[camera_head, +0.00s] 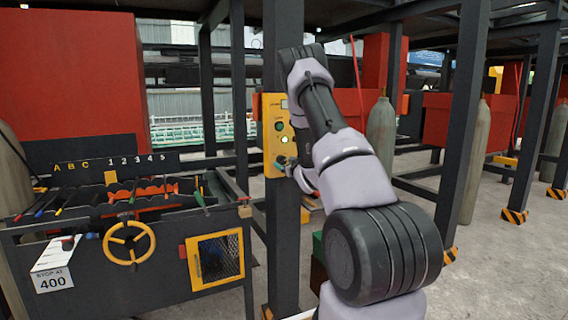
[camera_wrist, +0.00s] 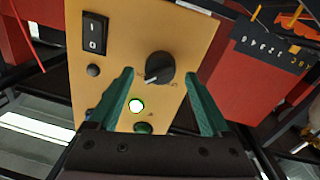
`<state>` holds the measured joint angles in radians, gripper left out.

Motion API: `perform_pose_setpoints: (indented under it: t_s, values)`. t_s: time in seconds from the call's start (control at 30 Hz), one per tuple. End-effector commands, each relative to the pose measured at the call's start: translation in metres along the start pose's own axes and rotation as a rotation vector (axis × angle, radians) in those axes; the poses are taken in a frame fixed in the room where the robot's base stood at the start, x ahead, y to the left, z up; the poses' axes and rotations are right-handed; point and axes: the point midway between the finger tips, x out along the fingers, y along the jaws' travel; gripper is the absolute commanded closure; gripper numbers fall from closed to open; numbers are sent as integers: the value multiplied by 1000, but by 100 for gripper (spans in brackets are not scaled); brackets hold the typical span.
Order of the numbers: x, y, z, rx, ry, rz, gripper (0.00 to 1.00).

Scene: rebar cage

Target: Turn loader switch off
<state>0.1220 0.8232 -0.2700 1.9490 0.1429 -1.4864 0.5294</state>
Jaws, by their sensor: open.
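A yellow control panel (camera_head: 270,130) is fixed to a dark upright post, and it fills the middle of the wrist view (camera_wrist: 120,50). It carries a black rotary knob (camera_wrist: 160,68) with a white pointer mark aimed to the lower left. A black rocker switch (camera_wrist: 95,32) marked I and O is at its upper left. Which control is the loader switch is not readable. Contact with the knob cannot be told.
A dark workbench (camera_head: 120,270) with a yellow handwheel (camera_head: 129,243) and tools stands to the left. A grey gas cylinder (camera_head: 381,132) stands behind my arm. Dark steel posts (camera_head: 463,120) rise on the right. Bare concrete floor shows at the lower right.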

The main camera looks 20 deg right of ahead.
Motion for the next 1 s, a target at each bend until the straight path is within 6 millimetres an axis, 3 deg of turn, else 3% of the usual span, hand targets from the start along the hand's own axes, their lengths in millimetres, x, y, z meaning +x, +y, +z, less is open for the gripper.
perform_pose_setpoints:
  t_s: [0.13,0.43,0.47,0.67,1.0]
  values:
    - [12,-1,0,0,1,-1,18]
    - [15,0,0,0,0,-1,18]
    - [15,0,0,0,0,-1,21]
    - [15,0,0,0,0,-1,98]
    - [14,-1,0,-42,2,0,100]
